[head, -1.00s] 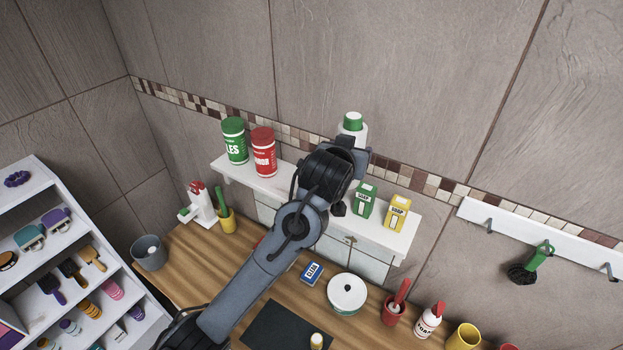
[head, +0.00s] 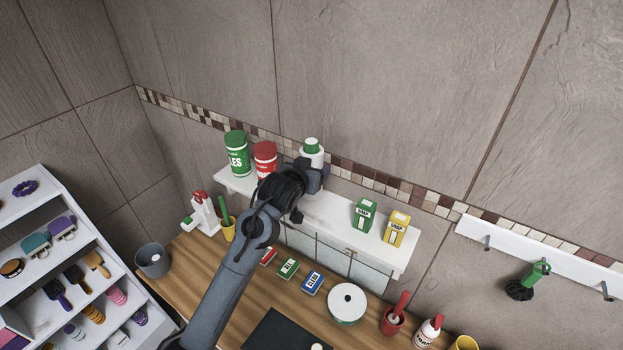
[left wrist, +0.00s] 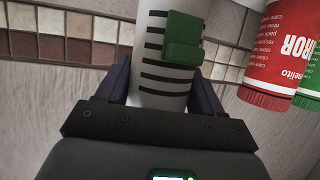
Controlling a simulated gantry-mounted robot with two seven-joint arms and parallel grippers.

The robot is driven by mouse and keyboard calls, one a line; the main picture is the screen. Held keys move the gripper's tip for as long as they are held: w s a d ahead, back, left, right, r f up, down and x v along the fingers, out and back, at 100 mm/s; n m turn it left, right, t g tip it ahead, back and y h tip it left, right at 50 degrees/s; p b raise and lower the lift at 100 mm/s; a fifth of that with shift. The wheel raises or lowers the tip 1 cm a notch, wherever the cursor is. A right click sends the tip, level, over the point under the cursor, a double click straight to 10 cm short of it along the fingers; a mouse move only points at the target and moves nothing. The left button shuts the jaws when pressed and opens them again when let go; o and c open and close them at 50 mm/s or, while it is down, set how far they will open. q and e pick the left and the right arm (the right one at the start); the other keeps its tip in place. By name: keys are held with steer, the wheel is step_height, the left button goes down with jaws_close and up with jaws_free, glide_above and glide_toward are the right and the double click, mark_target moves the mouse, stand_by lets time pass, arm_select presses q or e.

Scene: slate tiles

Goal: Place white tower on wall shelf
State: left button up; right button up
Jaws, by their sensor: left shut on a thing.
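The white tower (head: 312,155) is a white cylinder with a green top, seen in the head view over the wall shelf (head: 330,213), right of the red canister (head: 264,160). In the left wrist view the tower (left wrist: 160,75) shows black stripes and a green block on its side. My left gripper (head: 314,176) is shut on it, with a finger on either side. The gripper hides the tower's lower part in the head view, so I cannot tell whether its base touches the shelf. My right gripper is not in view.
A green canister (head: 236,154) stands at the shelf's left end. Green (head: 363,213) and yellow (head: 397,228) soap boxes stand toward its right end. The shelf between the tower and the boxes is clear. A wooden counter (head: 205,262) with several items lies below.

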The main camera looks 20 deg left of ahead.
arm_select(q)
step_height(320, 180, down, 3)
steer(key=shift+f+p, duration=0.1)
steer(key=shift+p, duration=0.35)
steer(key=shift+f, duration=0.3)
steer(key=shift+f, duration=0.15)
steer(key=o, duration=1.1)
